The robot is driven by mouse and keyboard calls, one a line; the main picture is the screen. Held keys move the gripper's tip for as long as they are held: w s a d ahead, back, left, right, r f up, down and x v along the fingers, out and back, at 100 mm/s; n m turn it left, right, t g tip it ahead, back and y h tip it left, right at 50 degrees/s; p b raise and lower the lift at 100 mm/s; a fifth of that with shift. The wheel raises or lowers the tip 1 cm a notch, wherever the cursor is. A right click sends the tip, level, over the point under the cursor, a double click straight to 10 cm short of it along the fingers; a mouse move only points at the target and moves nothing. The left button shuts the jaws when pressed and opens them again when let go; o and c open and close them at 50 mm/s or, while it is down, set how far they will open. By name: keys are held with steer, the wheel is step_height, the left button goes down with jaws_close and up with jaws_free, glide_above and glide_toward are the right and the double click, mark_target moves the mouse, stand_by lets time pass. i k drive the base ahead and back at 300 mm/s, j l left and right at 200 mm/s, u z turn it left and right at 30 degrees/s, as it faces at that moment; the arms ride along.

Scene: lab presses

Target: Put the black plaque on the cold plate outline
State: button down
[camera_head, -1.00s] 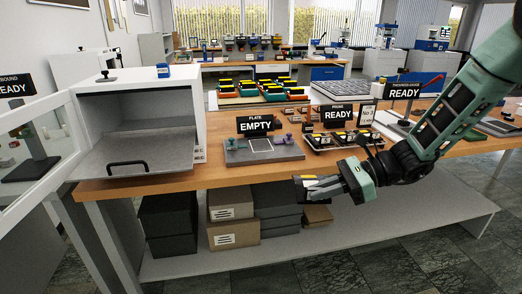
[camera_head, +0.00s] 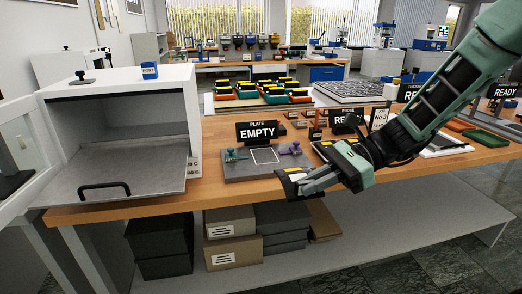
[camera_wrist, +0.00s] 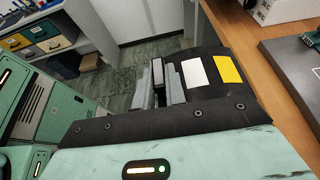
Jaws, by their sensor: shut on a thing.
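My gripper (camera_head: 303,187) is shut on the black plaque (camera_head: 288,183), which carries white and yellow patches. The plaque is tilted, in front of the plate's right front corner, apart from the outline. In the wrist view the plaque (camera_wrist: 212,82) lies beside my grey fingers (camera_wrist: 165,83), partly hidden by my wrist. The cold plate's dark edge (camera_wrist: 292,75) shows at right.
An open white cabinet (camera_head: 120,110) with a handled shelf stands left of the plate. Boxes (camera_head: 232,250) sit on the lower shelf.

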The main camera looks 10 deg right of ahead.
mark_target(264, 156)
steer(key=i, duration=1.05)
